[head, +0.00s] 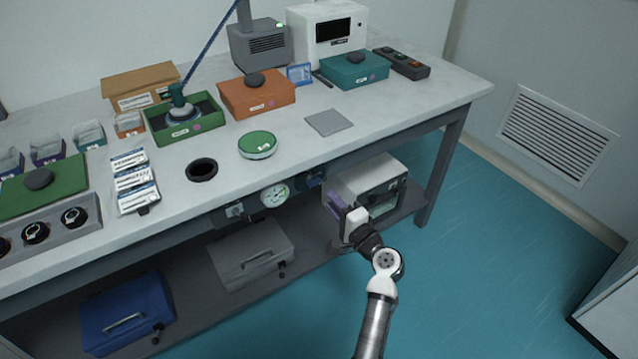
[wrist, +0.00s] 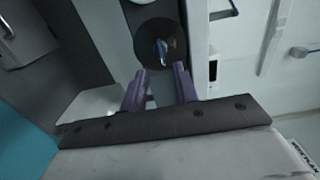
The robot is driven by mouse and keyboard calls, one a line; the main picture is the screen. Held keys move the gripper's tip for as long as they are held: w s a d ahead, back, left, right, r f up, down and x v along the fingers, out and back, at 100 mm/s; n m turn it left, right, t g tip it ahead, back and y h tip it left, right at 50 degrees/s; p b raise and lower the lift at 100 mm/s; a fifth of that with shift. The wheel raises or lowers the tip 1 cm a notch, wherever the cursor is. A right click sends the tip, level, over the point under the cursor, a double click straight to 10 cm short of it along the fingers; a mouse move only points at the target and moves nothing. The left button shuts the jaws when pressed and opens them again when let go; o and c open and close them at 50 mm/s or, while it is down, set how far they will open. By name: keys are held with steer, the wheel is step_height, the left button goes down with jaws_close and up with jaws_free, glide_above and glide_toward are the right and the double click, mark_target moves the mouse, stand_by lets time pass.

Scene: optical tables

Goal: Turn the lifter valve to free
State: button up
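The lifter valve looks like a round black plate with a small blue-and-metal lever (wrist: 162,50) in the wrist view. In the head view it seems to be the dark blue fitting (head: 313,178) under the table's front edge, beside a round gauge (head: 275,195). My gripper (wrist: 160,80) has its two purple fingers apart, with nothing between them. The fingers point at the plate and appear short of the lever. In the head view my gripper (head: 335,204) is just below and right of the fitting. The lever's setting cannot be read.
The lifter's blue hose (head: 207,48) runs down to a suction head on a green box (head: 158,135). A white cabinet device (head: 352,180) stands on the lower shelf, close to my gripper. A grey case (head: 250,250) and blue case (head: 125,310) are further left.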

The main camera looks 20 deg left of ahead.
mark_target(317, 185)
steer(key=p+x, duration=0.1)
steer(key=x, duration=0.7)
steer(key=shift+c, duration=0.2)
steer(key=shift+d, duration=0.1)
jaws_close()
